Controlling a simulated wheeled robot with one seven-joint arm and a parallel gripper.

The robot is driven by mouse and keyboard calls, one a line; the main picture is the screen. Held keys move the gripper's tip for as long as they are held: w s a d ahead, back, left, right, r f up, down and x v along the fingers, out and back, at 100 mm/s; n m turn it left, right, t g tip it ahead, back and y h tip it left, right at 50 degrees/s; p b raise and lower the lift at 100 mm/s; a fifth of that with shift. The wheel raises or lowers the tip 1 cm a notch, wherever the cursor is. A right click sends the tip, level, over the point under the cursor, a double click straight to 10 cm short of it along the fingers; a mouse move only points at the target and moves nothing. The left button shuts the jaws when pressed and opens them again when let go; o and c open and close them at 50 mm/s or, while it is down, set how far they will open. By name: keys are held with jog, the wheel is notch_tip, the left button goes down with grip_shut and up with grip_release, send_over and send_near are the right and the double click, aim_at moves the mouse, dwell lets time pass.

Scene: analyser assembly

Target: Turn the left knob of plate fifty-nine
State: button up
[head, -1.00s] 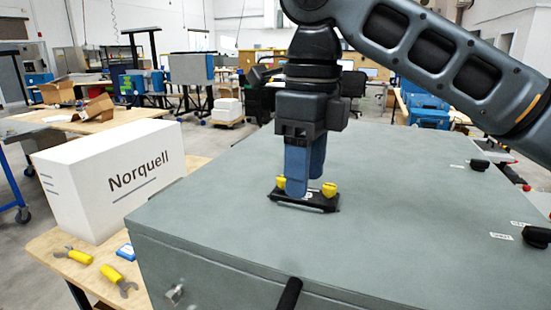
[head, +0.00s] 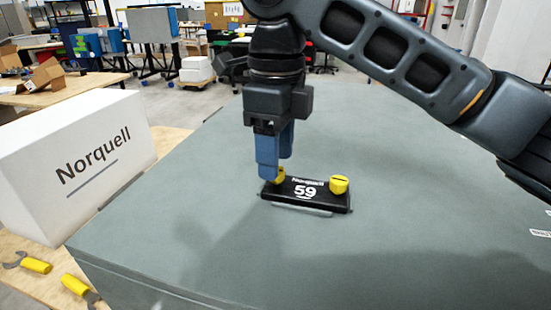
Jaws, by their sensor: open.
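The black plate (head: 306,199) marked "Norquell 59" lies on the grey cabinet top (head: 330,258). A yellow knob stands at each end of it. The left knob (head: 280,176) is partly hidden by a blue finger of my gripper. The right knob (head: 339,184) is in plain view. My gripper (head: 273,176) points down at the left knob, with its blue fingers apart on the near-left and far-right of it. Whether the fingers touch the knob cannot be told.
A white Norquell box (head: 75,165) stands on a wooden table left of the cabinet. Yellow-handled tools (head: 36,265) lie in front of it. The cabinet top around the plate is clear. A small white label (head: 540,233) is at the right edge.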

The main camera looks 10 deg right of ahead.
jog(key=shift+f, duration=1.05)
grip_shut()
